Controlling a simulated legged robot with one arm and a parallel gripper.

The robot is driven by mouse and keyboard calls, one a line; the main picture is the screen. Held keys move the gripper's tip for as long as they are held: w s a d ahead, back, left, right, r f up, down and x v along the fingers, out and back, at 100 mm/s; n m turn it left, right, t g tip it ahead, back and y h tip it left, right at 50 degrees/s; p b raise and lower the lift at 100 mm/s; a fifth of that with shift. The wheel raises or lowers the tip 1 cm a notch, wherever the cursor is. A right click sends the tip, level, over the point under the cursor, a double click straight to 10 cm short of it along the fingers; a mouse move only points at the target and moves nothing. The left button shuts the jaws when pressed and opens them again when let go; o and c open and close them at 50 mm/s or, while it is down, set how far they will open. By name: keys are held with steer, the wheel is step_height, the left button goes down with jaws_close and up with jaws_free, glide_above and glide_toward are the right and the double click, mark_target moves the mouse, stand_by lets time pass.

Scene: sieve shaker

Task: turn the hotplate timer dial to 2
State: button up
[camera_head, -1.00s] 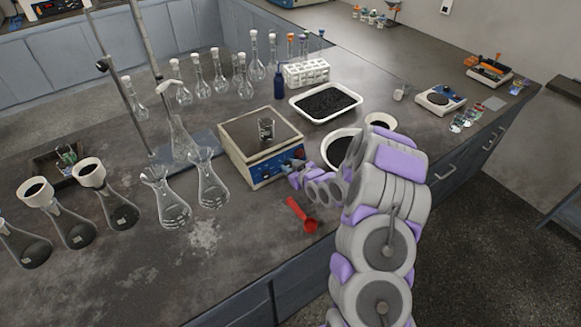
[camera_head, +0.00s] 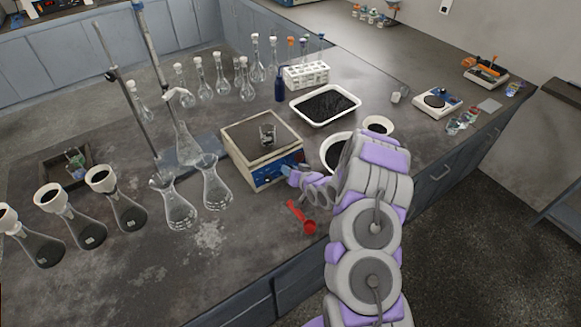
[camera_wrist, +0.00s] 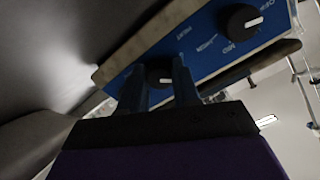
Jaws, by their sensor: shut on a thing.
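In the wrist view the panel (camera_wrist: 205,52) appears tilted and carries two black dials. The dial between my fingers (camera_wrist: 161,75) shows a white mark; most of it and its labels are hidden, and I take it as the timer dial. The other dial (camera_wrist: 240,22) is uncovered, beside lettering such as MID. My gripper (camera_wrist: 158,84) is shut on the first dial. In the head view my gripper (camera_head: 287,171) touches the panel's right part.
A red scoop (camera_head: 300,218) lies below my gripper. Glass flasks (camera_head: 214,188) stand left of the hotplate.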

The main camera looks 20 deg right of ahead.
steer(key=m+p, duration=0.1)
steer(key=m, duration=0.4)
steer(key=shift+r+p, duration=0.1)
steer(key=shift+p, duration=0.3)
steer(key=shift+d+m+p, duration=0.1)
steer(key=shift+m+p, duration=0.4)
steer(key=shift+m, duration=1.9)
steer(key=o, duration=1.1)
steer(key=shift+c, duration=0.2)
steer(key=shift+d, duration=0.1)
steer(key=p+v, duration=0.2)
steer(key=v, duration=1.5)
steer(key=shift+d, duration=0.3)
